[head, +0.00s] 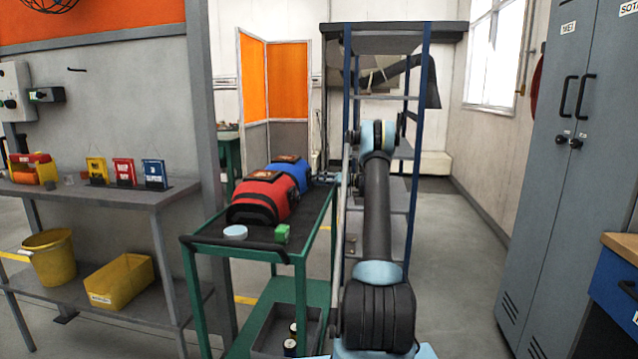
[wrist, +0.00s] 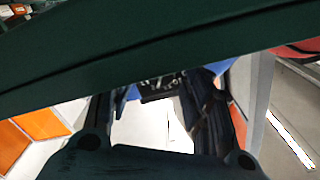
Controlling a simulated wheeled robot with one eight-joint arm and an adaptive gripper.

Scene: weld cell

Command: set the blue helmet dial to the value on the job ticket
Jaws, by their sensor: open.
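The blue helmet (head: 290,168) lies on the green cart behind the red helmet (head: 258,203) in the head view. I cannot make out its dial. My gripper (wrist: 150,92) is open in the wrist view, with its dark fingers reaching up from the bottom. Between and beyond the fingertips is a dark piece with small light marks and blue around it; I cannot tell whether this is the helmet. Three small cards stand on the left bench: yellow (head: 96,170), red (head: 124,172) and blue (head: 154,173). Their writing is too small to read, and I cannot tell which is the job ticket.
A dark green band (wrist: 150,55) crosses the wrist view close up. Grey lockers (head: 552,190) stand at right. Floor (head: 455,260) is clear between arm and lockers.

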